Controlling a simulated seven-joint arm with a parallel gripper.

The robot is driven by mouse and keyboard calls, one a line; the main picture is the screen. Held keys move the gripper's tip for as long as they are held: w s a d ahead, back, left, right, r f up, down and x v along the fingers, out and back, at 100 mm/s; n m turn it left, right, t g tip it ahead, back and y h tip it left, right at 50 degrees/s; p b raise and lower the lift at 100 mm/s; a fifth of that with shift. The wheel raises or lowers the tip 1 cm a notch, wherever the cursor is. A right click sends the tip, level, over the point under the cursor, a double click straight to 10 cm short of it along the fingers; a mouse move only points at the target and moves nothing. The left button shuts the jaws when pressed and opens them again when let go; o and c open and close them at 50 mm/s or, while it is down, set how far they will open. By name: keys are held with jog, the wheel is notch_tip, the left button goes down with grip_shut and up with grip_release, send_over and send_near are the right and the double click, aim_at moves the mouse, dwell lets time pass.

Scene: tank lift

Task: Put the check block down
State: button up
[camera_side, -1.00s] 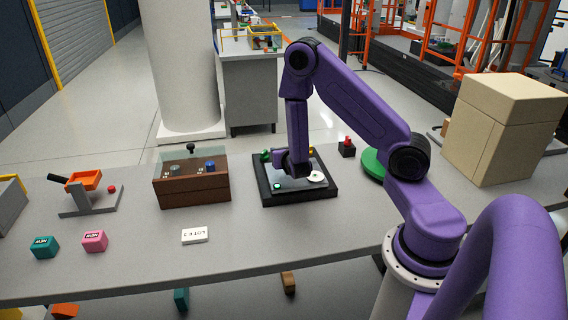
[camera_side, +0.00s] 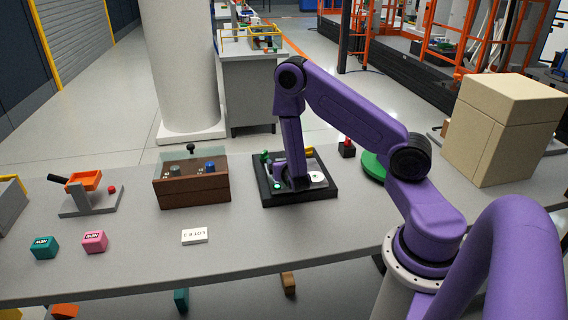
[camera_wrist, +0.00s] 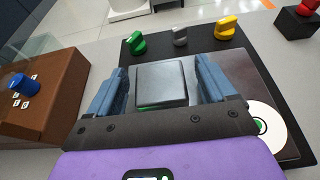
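The check block, which I take to be the grey square block (camera_wrist: 162,83), sits between the two blue fingers of my gripper (camera_wrist: 162,88) in the wrist view. A narrow gap shows between the block and each finger, so my gripper looks open around it. A bit of green shows under its near edge. In the side view my gripper (camera_side: 296,184) is low over the black-framed plate (camera_side: 325,191), and the block cannot be made out there. Whether the block's underside touches the plate is hidden.
Green (camera_wrist: 137,43), grey (camera_wrist: 180,37) and yellow (camera_wrist: 228,30) knobs line the plate's back edge. A white disc (camera_wrist: 266,128) lies on its right side. A brown box (camera_side: 192,189) with a blue knob stands left. A red-topped black block (camera_side: 347,149) is behind right.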

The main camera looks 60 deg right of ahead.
jog(key=shift+r, duration=0.15)
jog(key=v, duration=1.2)
jog(key=s+a+r+m+g, duration=0.2)
jog(key=s+r+m+g, duration=0.4)
jog(key=m, duration=0.3)
jog(key=s+a+r+m+g+y, duration=0.1)
jog(key=s+a+r+m+y, duration=0.1)
jog(key=s+a+y, duration=0.3)
jog(key=s+a+r+m+g+y, duration=0.2)
jog(key=s+a+y, duration=0.3)
jog(key=s+a, duration=0.5)
jog(key=shift+s+r+m+g, duration=0.25)
jog(key=shift+r+m+g, duration=0.05)
jog(key=shift+r+m, duration=0.35)
jog(key=shift+d, duration=0.1)
